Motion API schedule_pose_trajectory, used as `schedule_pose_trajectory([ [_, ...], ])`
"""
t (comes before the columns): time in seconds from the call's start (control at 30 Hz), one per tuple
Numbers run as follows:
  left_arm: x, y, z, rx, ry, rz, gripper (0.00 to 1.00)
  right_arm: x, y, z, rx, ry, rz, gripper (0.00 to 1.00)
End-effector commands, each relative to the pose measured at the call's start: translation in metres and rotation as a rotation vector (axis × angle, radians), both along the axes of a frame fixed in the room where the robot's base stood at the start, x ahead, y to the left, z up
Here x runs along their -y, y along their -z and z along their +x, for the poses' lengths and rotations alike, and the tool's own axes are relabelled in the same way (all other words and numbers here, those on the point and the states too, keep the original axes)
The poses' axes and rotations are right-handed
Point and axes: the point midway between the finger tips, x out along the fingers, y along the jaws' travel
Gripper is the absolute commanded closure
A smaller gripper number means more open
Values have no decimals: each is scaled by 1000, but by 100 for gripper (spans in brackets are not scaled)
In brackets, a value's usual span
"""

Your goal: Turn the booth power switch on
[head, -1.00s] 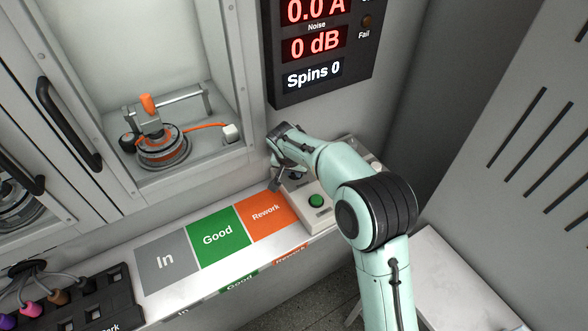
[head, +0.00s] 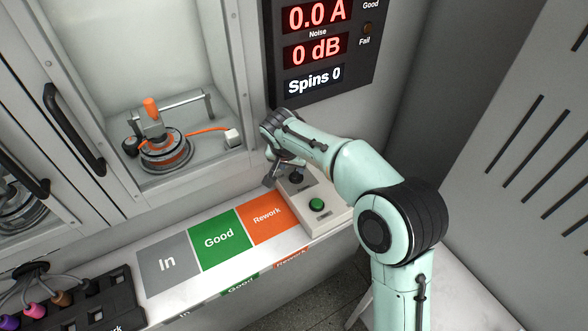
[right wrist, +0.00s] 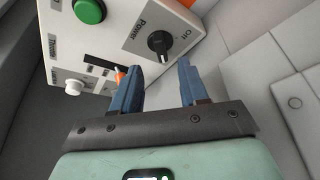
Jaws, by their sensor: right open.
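The booth power switch is a black rotary knob (right wrist: 160,43) on a pale control box, with "Power" and "Off" printed beside it in the right wrist view. In the head view the knob (head: 297,178) shows small near my right gripper (head: 283,177). In the right wrist view my right gripper (right wrist: 157,84) is open and empty, its blue fingers on either side below the knob, apart from it. Which mark the knob points to is hard to read. My left gripper is not in view.
The control box (head: 339,208) also bears a green button (head: 317,205) and, in the wrist view, a white knob (right wrist: 73,87). An orange-tipped lever (right wrist: 120,73) is close to a finger. The display (head: 325,50) hangs behind. Coloured mats (head: 219,237) lie left.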

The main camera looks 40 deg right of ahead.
Motion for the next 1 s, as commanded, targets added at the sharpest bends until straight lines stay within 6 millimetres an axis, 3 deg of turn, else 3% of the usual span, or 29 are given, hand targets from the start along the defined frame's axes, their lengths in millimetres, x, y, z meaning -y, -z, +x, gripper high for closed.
schedule_pose_trajectory([
  [0.1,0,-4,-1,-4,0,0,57,-7,-24,-5,4,0,0,56],
  [0.3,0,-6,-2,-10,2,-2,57,-15,-45,-11,2,1,0,56],
  [1.0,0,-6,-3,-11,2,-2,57,-16,-48,-12,-1,0,-1,56],
])
